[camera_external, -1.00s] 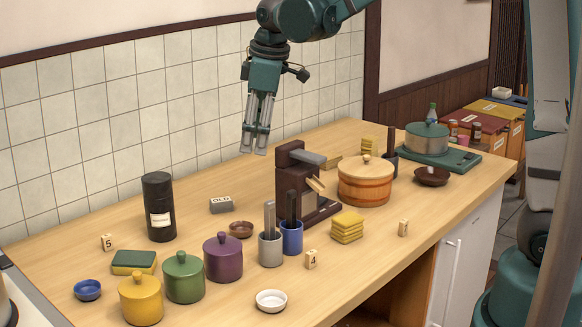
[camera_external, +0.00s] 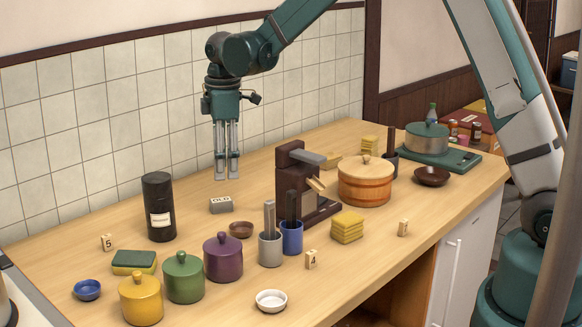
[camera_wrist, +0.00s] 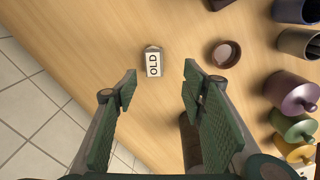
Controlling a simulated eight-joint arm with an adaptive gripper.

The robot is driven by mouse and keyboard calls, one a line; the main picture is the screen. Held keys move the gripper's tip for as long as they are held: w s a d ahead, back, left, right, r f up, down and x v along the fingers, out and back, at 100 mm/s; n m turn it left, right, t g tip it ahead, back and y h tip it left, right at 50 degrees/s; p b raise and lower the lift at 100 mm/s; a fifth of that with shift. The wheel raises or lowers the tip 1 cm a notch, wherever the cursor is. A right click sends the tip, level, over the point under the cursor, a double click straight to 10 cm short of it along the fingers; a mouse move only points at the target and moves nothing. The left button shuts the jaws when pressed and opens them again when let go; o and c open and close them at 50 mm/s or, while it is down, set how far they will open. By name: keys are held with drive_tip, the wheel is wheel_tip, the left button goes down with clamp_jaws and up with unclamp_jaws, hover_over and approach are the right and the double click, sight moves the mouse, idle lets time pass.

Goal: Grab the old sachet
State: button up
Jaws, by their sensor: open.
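The old sachet (camera_external: 221,205) is a small grey block with a white label reading "OLD", lying on the wooden counter near the tiled wall. In the wrist view the sachet (camera_wrist: 153,62) lies just beyond the fingertips, toward the left finger's side of the gap. My gripper (camera_external: 227,177) points straight down above the counter, over and slightly behind the sachet in the external view, with a gap between them. In the wrist view my gripper (camera_wrist: 160,80) shows its two green padded fingers spread wide, with nothing between them.
A small brown bowl (camera_external: 241,229) stands right of the sachet, and a tall black canister (camera_external: 159,222) to its left. Lidded purple (camera_external: 223,258), green (camera_external: 184,280) and yellow (camera_external: 141,300) pots stand in front. A dark brown press (camera_external: 292,180) stands farther right.

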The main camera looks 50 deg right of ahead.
sight(221, 200)
drive_tip(key=shift+w+f+n+p, duration=0.15)
drive_tip(key=shift+w+f, duration=0.4)
drive_tip(key=shift+f, duration=0.25)
drive_tip(key=shift+w+f+n+p, duration=0.15)
drive_tip(key=shift+w+f, duration=0.35)
drive_tip(key=shift+f, duration=0.25)
drive_tip(key=shift+f, duration=1.25)
drive_tip(key=shift+f, duration=2.6)
drive_tip(key=c, duration=0.8)
